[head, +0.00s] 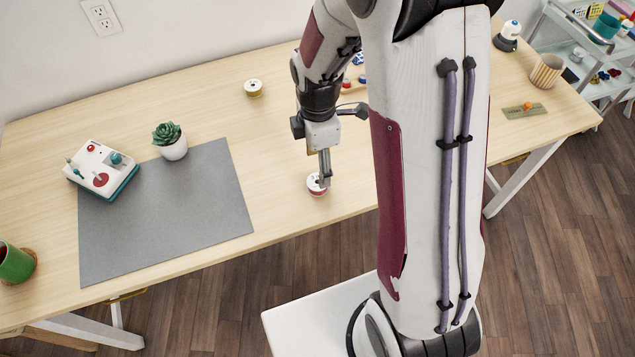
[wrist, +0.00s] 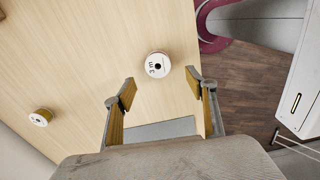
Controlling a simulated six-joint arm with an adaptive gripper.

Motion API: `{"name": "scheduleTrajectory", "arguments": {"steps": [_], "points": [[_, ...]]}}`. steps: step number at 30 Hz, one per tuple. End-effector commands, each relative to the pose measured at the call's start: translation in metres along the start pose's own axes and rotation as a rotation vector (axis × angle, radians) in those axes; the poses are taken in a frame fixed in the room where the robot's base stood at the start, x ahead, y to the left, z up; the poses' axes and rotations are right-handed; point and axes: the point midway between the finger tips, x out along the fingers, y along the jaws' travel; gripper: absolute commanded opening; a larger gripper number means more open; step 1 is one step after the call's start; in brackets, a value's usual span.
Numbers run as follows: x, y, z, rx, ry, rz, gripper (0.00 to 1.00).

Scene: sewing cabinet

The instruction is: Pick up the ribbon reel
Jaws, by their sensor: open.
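A small white-topped reel with a dark centre hole (head: 316,185) lies flat near the front edge of the wooden table (head: 300,105). In the wrist view this reel (wrist: 158,65) sits just beyond the fingertips, roughly between their lines. My gripper (head: 323,176) points down right at the reel in the head view and partly covers it. In the wrist view my gripper (wrist: 162,88) is open, with nothing between its fingers. A second reel, with a yellowish side (head: 253,88), stands farther back; it also shows at left in the wrist view (wrist: 41,117).
A grey mat (head: 160,215) lies left, with a white and teal device (head: 101,170) and a potted succulent (head: 171,141) at its back. A green cup (head: 15,262) stands far left. A striped cup (head: 546,71) stands at right. The wood around the near reel is clear.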

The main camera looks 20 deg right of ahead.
Motion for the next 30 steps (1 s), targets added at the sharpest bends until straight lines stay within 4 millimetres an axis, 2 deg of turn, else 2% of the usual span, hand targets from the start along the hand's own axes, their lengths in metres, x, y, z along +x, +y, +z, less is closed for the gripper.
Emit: {"name": "scheduleTrajectory", "arguments": {"steps": [7,20,30], "points": [[0.0,0.004,0.0,-0.127,-0.001,0.014,0.56],[0.001,0.003,0.0,-0.137,-0.001,0.012,0.56],[0.022,0.003,0.0,-0.136,0.0,0.011,0.56]]}}
